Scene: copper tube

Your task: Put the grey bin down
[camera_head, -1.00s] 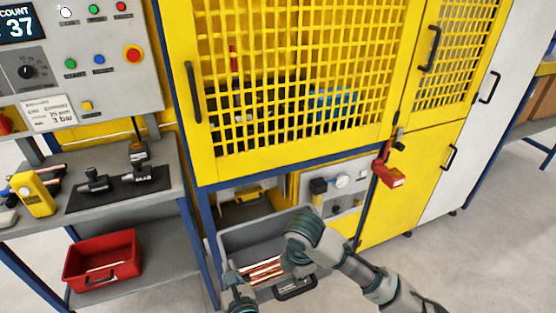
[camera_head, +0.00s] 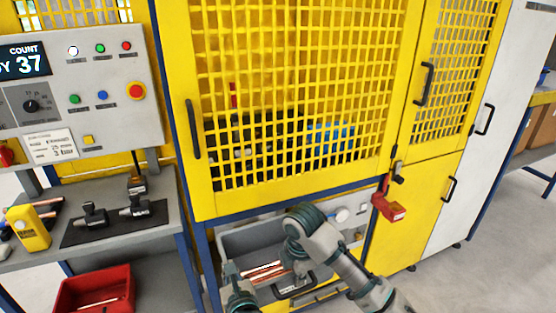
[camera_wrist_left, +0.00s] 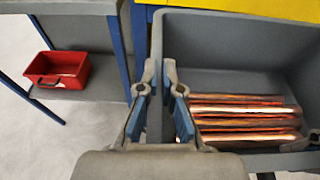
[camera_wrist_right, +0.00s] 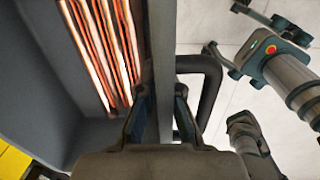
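The grey bin (camera_head: 240,243) is in front of the yellow cabinet's lower opening in the head view. Copper tubes (camera_head: 262,272) lie in it. In the left wrist view, the fingers of my left gripper (camera_wrist_left: 161,90) straddle the left wall of the bin (camera_wrist_left: 235,55) and look shut on it. In the right wrist view, the fingers of my right gripper (camera_wrist_right: 163,103) straddle a bin wall beside the black handle (camera_wrist_right: 210,90) and look shut on it. The bin's underside is hidden, so I cannot tell what it touches.
A yellow mesh cabinet (camera_head: 205,205) rises behind the bin. A red padlock-like item (camera_head: 388,207) hangs on its right side. A grey workbench (camera_head: 150,235) with tools stands left, and a red bin (camera_head: 97,288) is on its lower shelf.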

